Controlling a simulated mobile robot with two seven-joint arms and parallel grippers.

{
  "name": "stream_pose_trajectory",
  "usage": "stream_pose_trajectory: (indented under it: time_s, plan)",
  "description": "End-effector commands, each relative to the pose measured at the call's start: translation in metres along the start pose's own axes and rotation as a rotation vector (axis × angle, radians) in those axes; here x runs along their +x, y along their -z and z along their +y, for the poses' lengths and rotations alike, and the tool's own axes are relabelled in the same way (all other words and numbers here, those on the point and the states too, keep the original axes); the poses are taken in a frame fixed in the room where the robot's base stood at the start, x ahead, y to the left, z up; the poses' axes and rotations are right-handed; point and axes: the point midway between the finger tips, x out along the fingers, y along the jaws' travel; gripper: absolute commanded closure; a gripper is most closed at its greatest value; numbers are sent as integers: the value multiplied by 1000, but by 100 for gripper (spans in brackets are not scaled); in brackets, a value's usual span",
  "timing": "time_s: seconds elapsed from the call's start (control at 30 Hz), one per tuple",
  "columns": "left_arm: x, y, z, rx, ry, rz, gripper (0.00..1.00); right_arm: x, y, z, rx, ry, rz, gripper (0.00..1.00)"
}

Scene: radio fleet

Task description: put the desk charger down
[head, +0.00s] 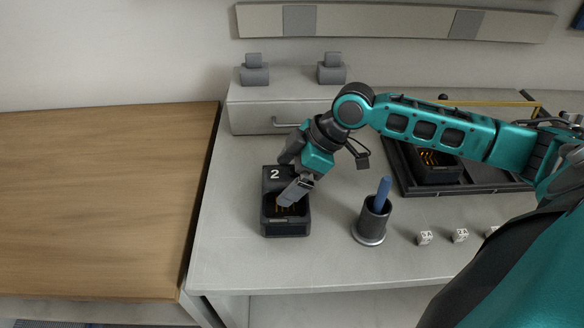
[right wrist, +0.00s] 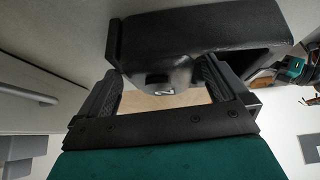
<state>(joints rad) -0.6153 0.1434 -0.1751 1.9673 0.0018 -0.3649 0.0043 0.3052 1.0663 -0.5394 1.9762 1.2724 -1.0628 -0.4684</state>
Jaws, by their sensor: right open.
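The desk charger (head: 286,226) is a dark box with an open top and a white "2" on its raised back. It stands upright on the grey table (head: 245,265), near the table's left side. My right gripper (head: 291,194) reaches down over the charger and is open. In the right wrist view the charger (right wrist: 215,38) lies just beyond the two spread fingers, its "2" showing between them. Whether a finger touches it I cannot tell. My left gripper is not in view.
A dark cup (head: 371,222) with a blue-handled tool stands right of the charger. Small white cubes (head: 424,238) lie farther right. A black tray (head: 408,183) holds another dark charger (head: 436,170). A grey drawer unit (head: 255,118) stands behind. A bare wooden table (head: 95,200) adjoins at left.

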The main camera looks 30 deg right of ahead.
Motion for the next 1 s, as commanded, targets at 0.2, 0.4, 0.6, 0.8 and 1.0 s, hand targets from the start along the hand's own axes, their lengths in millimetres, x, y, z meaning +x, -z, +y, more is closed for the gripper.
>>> stream_pose_trajectory:
  time_s: [0.2, 0.4, 0.6, 0.8, 1.0]
  plan:
    - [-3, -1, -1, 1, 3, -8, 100, -24, 0, 1, -2, -4, -2, 0]
    - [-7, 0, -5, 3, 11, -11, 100, -66, 0, 0, -3, -3, -6, 0]
    - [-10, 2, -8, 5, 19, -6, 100, -98, -1, 0, 0, -2, -6, 0]
    - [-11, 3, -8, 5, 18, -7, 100, -114, -1, 0, 1, 0, -3, 0]
    - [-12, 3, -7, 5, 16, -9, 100, -120, 1, 0, -1, 0, 1, 0]
